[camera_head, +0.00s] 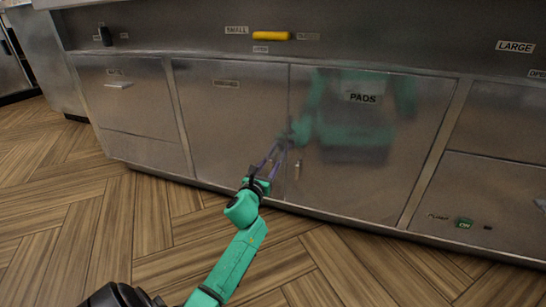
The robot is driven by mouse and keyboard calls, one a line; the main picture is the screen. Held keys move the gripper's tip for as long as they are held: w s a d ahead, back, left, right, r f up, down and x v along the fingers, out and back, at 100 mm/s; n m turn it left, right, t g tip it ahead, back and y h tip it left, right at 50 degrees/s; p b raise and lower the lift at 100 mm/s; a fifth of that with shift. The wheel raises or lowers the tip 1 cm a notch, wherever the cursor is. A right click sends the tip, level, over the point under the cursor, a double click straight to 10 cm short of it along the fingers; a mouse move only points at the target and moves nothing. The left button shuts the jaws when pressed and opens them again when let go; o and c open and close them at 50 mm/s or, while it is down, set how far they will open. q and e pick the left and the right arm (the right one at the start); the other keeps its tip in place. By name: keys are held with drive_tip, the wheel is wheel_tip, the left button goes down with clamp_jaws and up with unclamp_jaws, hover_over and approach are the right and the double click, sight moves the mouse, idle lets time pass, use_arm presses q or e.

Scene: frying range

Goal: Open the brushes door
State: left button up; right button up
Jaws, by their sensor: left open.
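A steel cabinet door (228,125) with a small, hard-to-read label stands left of the door marked PADS (385,165). Both doors look closed, with a thin vertical seam between them. My left gripper (272,163) is open, low in front of this seam, at the lower right of the left door. I cannot tell whether its fingers touch the door. A small metal handle (297,169) shows just right of the fingers, on the PADS side of the seam. Any handle on the left door is hidden or not clear. My right gripper is out of view.
My green reflection shows on the PADS door. A yellow handle (271,36) sits on the panel above. A further steel panel (125,95) with a small handle is at left. A green ON switch (464,223) is at lower right. The wooden floor (130,240) in front is clear.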

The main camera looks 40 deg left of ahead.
use_arm(q)
drive_tip(key=shift+w, duration=0.3)
drive_tip(key=shift+s, duration=0.1)
clamp_jaws()
idle(1.1)
